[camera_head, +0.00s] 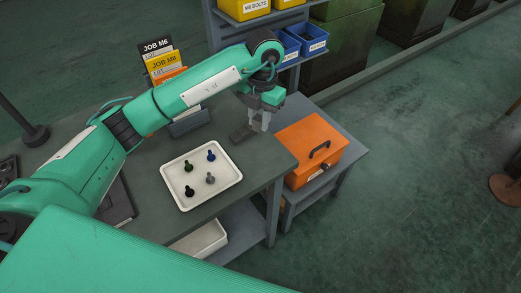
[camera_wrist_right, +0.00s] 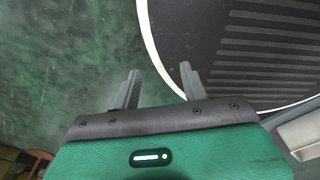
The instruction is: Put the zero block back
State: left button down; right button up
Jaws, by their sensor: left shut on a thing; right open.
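My left gripper (camera_head: 260,124) is over the right end of the grey workbench (camera_head: 215,226), pointing down. It is shut on a small pale grey piece between its fingertips, which I take to be the zero block; the fingers hide most of it. A dark grey flat stand or fixture (camera_head: 241,132) lies on the bench just left of the fingertips. I cannot tell whether the block touches it. My right gripper (camera_wrist_right: 160,82) is open and empty in the right wrist view, away from the bench.
A white tray (camera_head: 222,181) with several bolts sits mid-bench. An orange case (camera_head: 304,158) with a black handle stands right of the bench. Job cards (camera_head: 162,62) and blue bins (camera_head: 308,38) are behind.

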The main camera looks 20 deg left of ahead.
pick_arm(q)
jog(key=p, duration=0.2)
send_over(259, 160)
notch_tip(259, 160, down, 9)
jog(key=shift+w+f, duration=0.15)
notch_tip(259, 160, down, 4)
jog(key=shift+f+p, duration=0.2)
jog(key=shift+p, duration=0.4)
pick_arm(e)
jog(key=r, duration=0.2)
jog(key=d+r, duration=0.1)
jog(key=shift+w+r, duration=0.1)
jog(key=shift+w, duration=0.2)
pick_arm(q)
jog(key=shift+f, duration=0.1)
jog(key=shift+f, duration=0.15)
jog(key=c, duration=1.2)
grip_release()
jog(key=shift+o, duration=0.2)
pick_arm(e)
jog(key=shift+a, duration=0.1)
